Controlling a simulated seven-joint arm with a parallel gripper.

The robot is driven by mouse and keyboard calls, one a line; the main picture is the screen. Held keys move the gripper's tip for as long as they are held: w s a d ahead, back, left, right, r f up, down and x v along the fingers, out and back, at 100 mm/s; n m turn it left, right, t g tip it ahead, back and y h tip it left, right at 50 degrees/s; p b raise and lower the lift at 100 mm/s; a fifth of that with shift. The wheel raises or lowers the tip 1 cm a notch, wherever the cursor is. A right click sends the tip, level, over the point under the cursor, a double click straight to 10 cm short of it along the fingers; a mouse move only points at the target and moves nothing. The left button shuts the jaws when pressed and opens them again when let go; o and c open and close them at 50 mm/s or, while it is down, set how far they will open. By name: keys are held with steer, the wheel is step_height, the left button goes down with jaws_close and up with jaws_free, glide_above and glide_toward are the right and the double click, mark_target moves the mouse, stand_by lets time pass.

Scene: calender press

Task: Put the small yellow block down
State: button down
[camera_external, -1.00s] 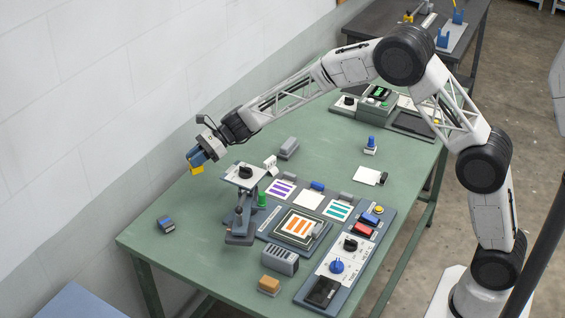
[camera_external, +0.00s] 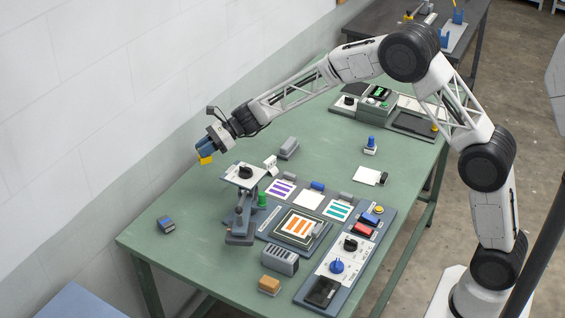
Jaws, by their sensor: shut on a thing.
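The small yellow block (camera_external: 206,160) is at the tip of my gripper (camera_external: 204,150), toward the far left part of the green table. My gripper, with blue fingers, is shut on the block. The block appears to be held above the table, to the left of the grey stand with a white top plate; the exact height is hard to tell. The lower part of the block shows below the fingers, and the rest is hidden between them.
The grey stand (camera_external: 243,177) with a black knob is close to the right of my gripper. A blue-and-grey block (camera_external: 166,225) lies near the left edge of the green table (camera_external: 195,251). A wall runs behind on the left. The table between is clear.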

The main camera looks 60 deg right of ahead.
steer(key=d+m+t+h, duration=0.1)
steer(key=d+m+t, duration=0.1)
steer(key=d, duration=1)
steer(key=shift+s+d+h, duration=0.2)
steer(key=shift+d+h, duration=0.1)
steer(key=shift+f, duration=3.1)
steer(key=shift+f, duration=1.85)
steer(key=shift+f, duration=0.1)
steer(key=c, duration=1.1)
jaws_free()
steer(key=shift+o, duration=0.2)
